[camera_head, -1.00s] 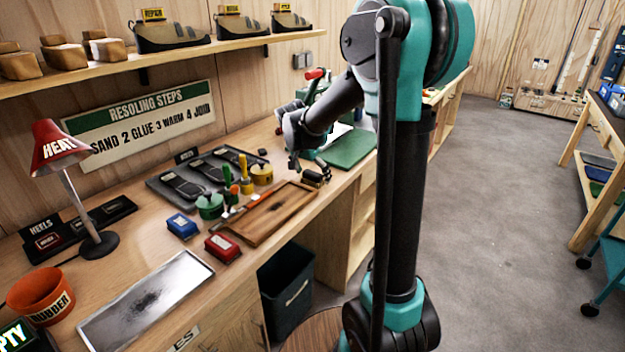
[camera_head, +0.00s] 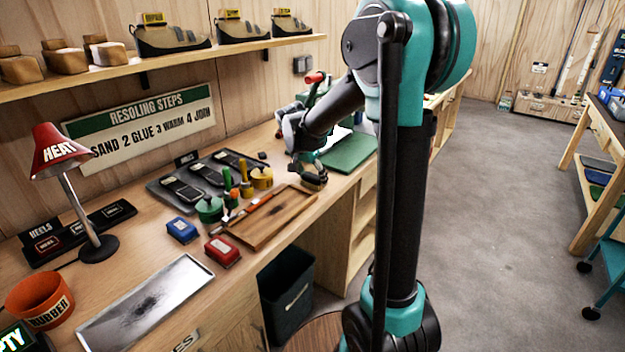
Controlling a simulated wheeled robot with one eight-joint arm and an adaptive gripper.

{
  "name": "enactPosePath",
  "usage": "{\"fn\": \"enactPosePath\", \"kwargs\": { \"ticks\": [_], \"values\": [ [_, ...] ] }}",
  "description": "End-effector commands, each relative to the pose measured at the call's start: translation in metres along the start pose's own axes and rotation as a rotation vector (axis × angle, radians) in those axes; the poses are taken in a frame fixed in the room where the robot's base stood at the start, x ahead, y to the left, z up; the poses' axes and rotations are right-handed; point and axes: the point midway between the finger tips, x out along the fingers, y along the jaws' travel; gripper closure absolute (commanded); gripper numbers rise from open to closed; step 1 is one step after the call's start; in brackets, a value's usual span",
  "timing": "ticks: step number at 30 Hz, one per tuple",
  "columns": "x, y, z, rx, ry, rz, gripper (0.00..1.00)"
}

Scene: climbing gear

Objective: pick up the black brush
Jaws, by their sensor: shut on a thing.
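The black brush (camera_head: 315,183) is a small dark brush with some brown on it, at the right end of the wooden tray on the workbench. My gripper (camera_head: 308,174) points down at it from above, its fingers closed around the upper part of the brush. The fingers hide part of the brush. The view is too small to tell whether the brush still touches the bench.
The wooden tray (camera_head: 296,203) lies just left of the brush. A green mat (camera_head: 349,152) lies to the right. Green and yellow pots, a blue box (camera_head: 182,229) and a red box (camera_head: 222,251) stand further left. A dark bin (camera_head: 288,290) stands below the bench edge.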

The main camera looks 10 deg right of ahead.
Motion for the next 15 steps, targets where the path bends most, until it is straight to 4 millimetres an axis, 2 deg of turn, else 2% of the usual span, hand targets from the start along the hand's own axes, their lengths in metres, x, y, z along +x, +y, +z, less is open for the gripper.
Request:
{"fn": "enactPosePath", "kwargs": {
  "ticks": [8, 15],
  "values": [
    [-0.035, 0.0, -0.014, 0.0, 0.0, 0.0, 0.64],
    [-0.089, 0.0, -0.037, 0.0, 0.0, 0.0, 0.64]
  ]
}}
